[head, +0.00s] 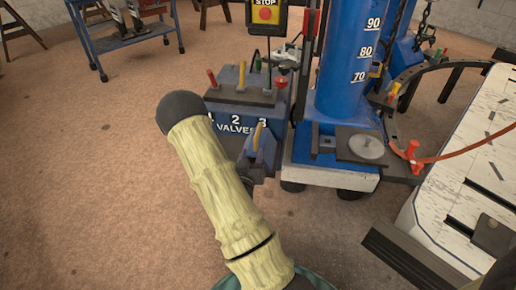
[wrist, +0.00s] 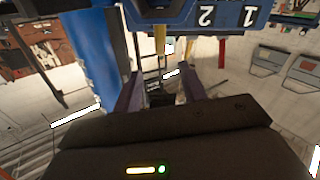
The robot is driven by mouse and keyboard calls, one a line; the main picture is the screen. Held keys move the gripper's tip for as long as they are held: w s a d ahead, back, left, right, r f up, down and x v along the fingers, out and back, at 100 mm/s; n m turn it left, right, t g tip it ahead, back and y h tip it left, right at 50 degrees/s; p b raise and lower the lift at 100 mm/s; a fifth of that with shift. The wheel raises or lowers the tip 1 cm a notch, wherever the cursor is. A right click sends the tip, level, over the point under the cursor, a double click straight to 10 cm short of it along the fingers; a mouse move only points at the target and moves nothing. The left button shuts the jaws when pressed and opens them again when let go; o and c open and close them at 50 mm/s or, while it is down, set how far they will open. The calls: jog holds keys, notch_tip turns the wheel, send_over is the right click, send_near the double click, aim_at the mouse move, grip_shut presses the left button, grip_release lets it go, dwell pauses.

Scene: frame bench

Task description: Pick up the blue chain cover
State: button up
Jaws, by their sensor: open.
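My gripper (head: 258,148) is in front of the blue valve box in the head view, partly hidden behind my arm. In the wrist view its two purple-grey fingers (wrist: 158,88) stand apart, with nothing held between them. A yellow lever (wrist: 160,40) shows beyond the gap. I cannot pick out the blue chain cover with certainty. A dark chain (head: 424,22) hangs by a blue column (head: 402,52) at the upper right of the head view; no separate cover is clear there.
The valve box (head: 228,112) carries several coloured levers. A blue cylinder (head: 338,90) marked 70, 80 and 90 stands on a white wheeled base (head: 325,178). A worn white panel (head: 480,150) and red hose (head: 460,155) are at right.

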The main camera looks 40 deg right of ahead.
aim_at(256, 141)
jog(key=b+x, duration=0.1)
jog(key=x, duration=0.6)
jog(key=shift+w+d+f, duration=0.1)
jog(key=shift+w+d, duration=0.3)
jog(key=b+x, duration=0.1)
jog(key=x, duration=0.3)
jog(key=shift+w+f+b, duration=0.1)
jog(key=shift+b, duration=0.2)
grip_shut()
dwell(1.1)
